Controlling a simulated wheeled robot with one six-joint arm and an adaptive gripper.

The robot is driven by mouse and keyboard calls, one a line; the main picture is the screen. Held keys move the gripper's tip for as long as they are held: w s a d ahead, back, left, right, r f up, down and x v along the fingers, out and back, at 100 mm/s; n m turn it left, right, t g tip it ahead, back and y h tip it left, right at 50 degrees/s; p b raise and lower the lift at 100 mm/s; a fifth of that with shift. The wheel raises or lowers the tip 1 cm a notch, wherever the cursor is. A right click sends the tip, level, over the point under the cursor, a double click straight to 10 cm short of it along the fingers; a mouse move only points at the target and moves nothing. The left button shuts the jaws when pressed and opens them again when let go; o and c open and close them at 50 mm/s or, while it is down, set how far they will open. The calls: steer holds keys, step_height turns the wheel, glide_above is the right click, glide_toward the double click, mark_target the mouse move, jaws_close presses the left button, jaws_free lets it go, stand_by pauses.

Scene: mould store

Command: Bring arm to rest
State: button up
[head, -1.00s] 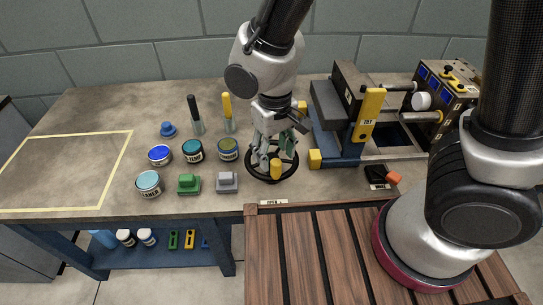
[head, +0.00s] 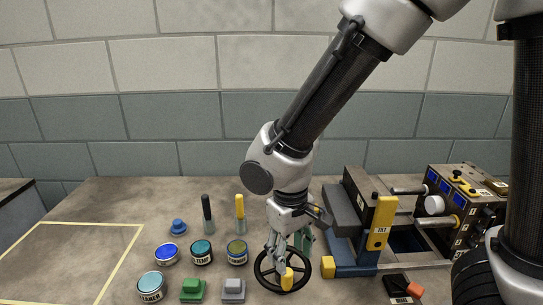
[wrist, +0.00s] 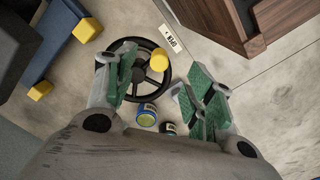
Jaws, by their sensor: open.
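My gripper (head: 288,248) hangs from my arm above the black handwheel (head: 262,281) at the front of the bench. Its fingers are apart with nothing between them. The wheel has a yellow knob (head: 287,279) on its rim. In the wrist view the green-padded fingers of my gripper (wrist: 165,85) are spread wide. The handwheel (wrist: 165,83) and its yellow knob (wrist: 159,60) show beyond them, with the left finger covering part of the rim. I cannot tell whether a finger touches the wheel.
Paint tins (head: 202,252), green (head: 193,290) and grey (head: 233,290) blocks and two upright handled tools stand left of the wheel. A tilt fixture with a yellow lever (head: 382,222) stands right. A yellow-outlined area (head: 70,265) at the left is empty. A wooden top (wrist: 215,15) shows in the wrist view.

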steer(key=s+d+r+m+t, duration=0.1)
steer(key=d+r+m, duration=0.1)
steer(key=d+r, duration=0.4)
steer(key=s+d+r+m+t, duration=0.1)
steer(key=d+r, duration=0.5)
steer(key=d, duration=0.9)
steer(key=d+r+m+t, duration=0.2)
steer(key=d+r+m, duration=0.2)
steer(key=d+r, duration=0.3)
steer(key=d, duration=0.3)
steer(key=shift+s+d+t, duration=0.3)
steer(key=shift+s+d, duration=0.1)
